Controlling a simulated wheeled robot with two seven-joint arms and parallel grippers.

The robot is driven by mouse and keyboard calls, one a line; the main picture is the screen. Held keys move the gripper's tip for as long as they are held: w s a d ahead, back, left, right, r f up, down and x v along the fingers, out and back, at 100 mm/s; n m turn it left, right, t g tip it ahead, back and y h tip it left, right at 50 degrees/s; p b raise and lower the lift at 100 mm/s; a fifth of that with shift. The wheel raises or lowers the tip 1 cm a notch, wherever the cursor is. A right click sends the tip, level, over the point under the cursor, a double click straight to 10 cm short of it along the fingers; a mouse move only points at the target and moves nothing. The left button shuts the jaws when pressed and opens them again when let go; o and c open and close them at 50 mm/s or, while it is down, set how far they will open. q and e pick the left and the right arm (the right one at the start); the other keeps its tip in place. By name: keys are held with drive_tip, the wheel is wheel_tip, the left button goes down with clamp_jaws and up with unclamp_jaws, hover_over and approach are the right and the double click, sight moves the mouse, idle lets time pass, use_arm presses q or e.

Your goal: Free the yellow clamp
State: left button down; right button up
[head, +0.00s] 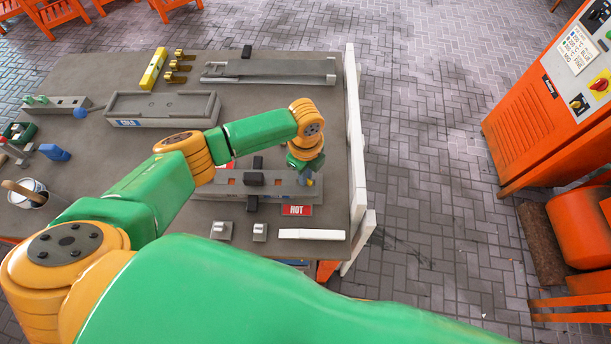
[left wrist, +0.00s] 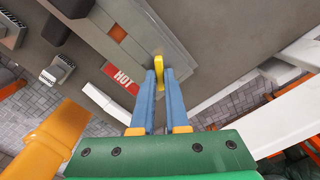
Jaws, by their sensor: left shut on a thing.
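The yellow clamp (left wrist: 158,70) sits at the end of the grey mould (left wrist: 152,22), by the corner past the red HOT label (left wrist: 121,79). My left gripper (left wrist: 158,75) is shut on it, with the blue fingertips on either side of its handle. In the head view my left gripper (head: 304,178) reaches down onto the right end of the grey mould (head: 215,188). There the clamp is mostly hidden by the gripper. A black clamp (head: 255,179) sits across the middle of this mould. My right gripper is not in view.
The HOT label (head: 297,210) lies in front of the mould. Small metal blocks (head: 222,229) and a white bar (head: 311,234) lie near the front edge. A white rail (head: 355,150) borders the table's right side. More moulds (head: 160,107) stand farther back.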

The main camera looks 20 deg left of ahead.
use_arm(q)
drive_tip(key=shift+s+n, duration=0.15)
drive_tip(key=shift+n, duration=0.65)
drive_tip(key=shift+f+n, duration=0.1)
drive_tip(key=shift+n, duration=0.8)
drive_tip(key=n, duration=0.4)
drive_tip(key=shift+n, duration=0.3)
drive_tip(key=c, duration=0.8)
unclamp_jaws()
drive_tip(key=shift+a, duration=0.15)
drive_tip(key=shift+o, duration=0.2)
wheel_tip(320, 180, up, 7)
drive_tip(key=shift+r, duration=0.1)
